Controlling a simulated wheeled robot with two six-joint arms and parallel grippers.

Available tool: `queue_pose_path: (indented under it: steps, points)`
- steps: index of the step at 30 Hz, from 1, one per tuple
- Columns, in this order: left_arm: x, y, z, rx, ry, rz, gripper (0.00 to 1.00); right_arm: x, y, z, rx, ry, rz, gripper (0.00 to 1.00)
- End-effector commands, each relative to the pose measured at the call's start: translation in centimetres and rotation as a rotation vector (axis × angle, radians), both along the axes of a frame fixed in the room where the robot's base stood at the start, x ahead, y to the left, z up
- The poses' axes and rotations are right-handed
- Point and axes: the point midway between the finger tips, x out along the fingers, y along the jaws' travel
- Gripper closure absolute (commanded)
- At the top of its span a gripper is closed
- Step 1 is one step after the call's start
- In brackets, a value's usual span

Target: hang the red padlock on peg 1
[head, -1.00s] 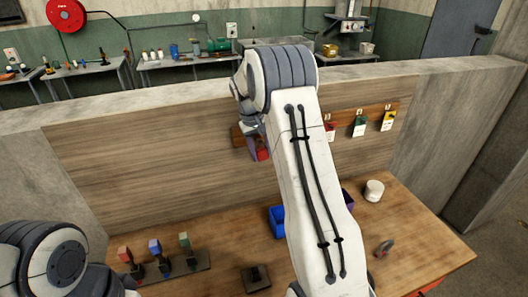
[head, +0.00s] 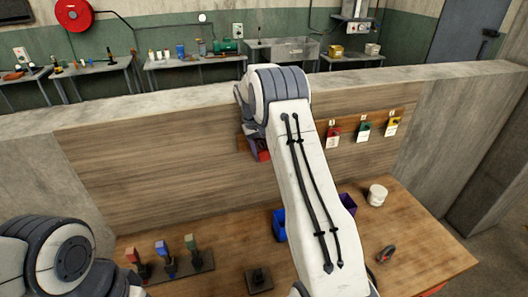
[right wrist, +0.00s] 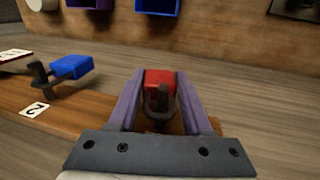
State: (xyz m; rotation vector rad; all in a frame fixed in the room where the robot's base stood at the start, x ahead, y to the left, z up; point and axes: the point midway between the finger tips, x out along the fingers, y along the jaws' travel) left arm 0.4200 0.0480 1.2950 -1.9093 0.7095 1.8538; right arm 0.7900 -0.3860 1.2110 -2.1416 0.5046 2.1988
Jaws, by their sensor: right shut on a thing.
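The red padlock (right wrist: 160,82) is between the two purple fingers of my right gripper (right wrist: 152,92), which is shut on it. A dark shackle or peg shows in front of its body; I cannot tell whether the shackle is around peg 1. In the head view the red padlock (head: 263,154) shows just below the left end of the wooden peg board (head: 243,143), partly hidden by my right wrist. My left gripper is out of view.
Red (head: 333,136), green (head: 364,130) and yellow (head: 394,125) tags hang along the board. A blue bin (head: 279,226), a white cup (head: 377,195), a red-grey object (head: 387,255) and a dark block (head: 258,279) stand on the bench. Coloured handles (head: 162,248) stand front left.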

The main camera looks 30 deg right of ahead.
Motion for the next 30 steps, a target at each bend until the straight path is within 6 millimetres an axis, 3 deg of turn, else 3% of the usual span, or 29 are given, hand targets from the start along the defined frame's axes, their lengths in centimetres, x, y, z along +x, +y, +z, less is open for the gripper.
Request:
queue_pose_path:
  steps: [13, 14, 16, 17, 26, 30]
  points:
    - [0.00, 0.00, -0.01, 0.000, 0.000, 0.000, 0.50, 0.00, -0.03, 0.04, 0.000, -0.001, -0.001, 1.00]
    - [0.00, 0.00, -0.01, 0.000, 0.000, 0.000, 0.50, 0.00, -0.03, 0.04, 0.000, -0.001, -0.001, 0.47]
    - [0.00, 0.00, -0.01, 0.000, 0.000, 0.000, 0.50, 0.00, -0.03, 0.04, 0.000, -0.001, -0.001, 0.20]
    - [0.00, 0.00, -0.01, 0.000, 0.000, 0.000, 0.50, 0.00, -0.03, 0.04, 0.000, -0.001, -0.001, 0.16]
    - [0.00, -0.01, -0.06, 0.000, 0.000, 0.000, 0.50, 0.00, -0.01, 0.03, 0.000, 0.000, 0.000, 0.16]
    - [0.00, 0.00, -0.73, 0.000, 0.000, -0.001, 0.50, 0.18, 0.17, 0.92, -0.001, -0.005, 0.000, 0.16]
